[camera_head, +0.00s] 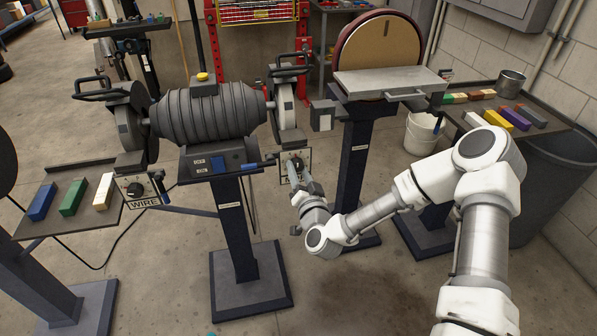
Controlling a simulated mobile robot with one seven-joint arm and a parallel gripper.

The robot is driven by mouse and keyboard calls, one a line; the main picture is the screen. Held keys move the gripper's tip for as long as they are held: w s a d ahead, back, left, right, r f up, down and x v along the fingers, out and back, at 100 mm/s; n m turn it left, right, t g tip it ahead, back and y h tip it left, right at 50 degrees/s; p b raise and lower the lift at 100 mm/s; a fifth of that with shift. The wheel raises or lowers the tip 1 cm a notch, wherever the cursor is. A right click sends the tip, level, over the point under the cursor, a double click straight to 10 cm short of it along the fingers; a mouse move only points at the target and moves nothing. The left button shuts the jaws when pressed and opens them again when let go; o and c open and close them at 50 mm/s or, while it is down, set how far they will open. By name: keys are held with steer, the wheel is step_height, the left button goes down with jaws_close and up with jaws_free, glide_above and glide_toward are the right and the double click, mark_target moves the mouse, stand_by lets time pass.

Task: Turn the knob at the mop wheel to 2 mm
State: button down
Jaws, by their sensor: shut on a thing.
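A grey bench grinder (210,115) stands on a dark pedestal. At its right end is a pale wheel (286,100) under a guard, which appears to be the mop wheel. Below it hangs a light panel (284,170) with a small knob (293,158). My gripper (296,166) reaches this panel from the front and is shut on the knob. The fingers and wrist hide much of the knob and panel, and its scale marks and setting are too small to read. A second knob (134,189) sits on the left panel marked WIRE.
A disc sander (375,60) with a flat table (390,82) stands just right of my gripper. A tray (100,222) with coloured bars is at the left. A bench (550,145) with more bars and a white bucket (420,135) are at the right.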

steer(key=shift+n, duration=0.3)
steer(key=n+b, duration=0.2)
steer(key=n, duration=0.1)
steer(key=shift+f+b, duration=0.15)
steer(key=shift+b, duration=0.15)
steer(key=n+b, duration=0.3)
steer(key=n, duration=0.1)
steer(key=n+b, duration=0.3)
steer(key=b, duration=0.1)
steer(key=shift+f+n+b, duration=0.1)
steer(key=shift+n+b, duration=0.2)
steer(key=shift+b, duration=0.05)
steer(key=n+b, duration=0.3)
steer(key=b, duration=0.1)
steer(key=shift+d+n, duration=0.1)
steer(key=shift+n, duration=0.2)
steer(key=shift+r, duration=0.2)
steer(key=shift+c, duration=1.9)
jaws_free()
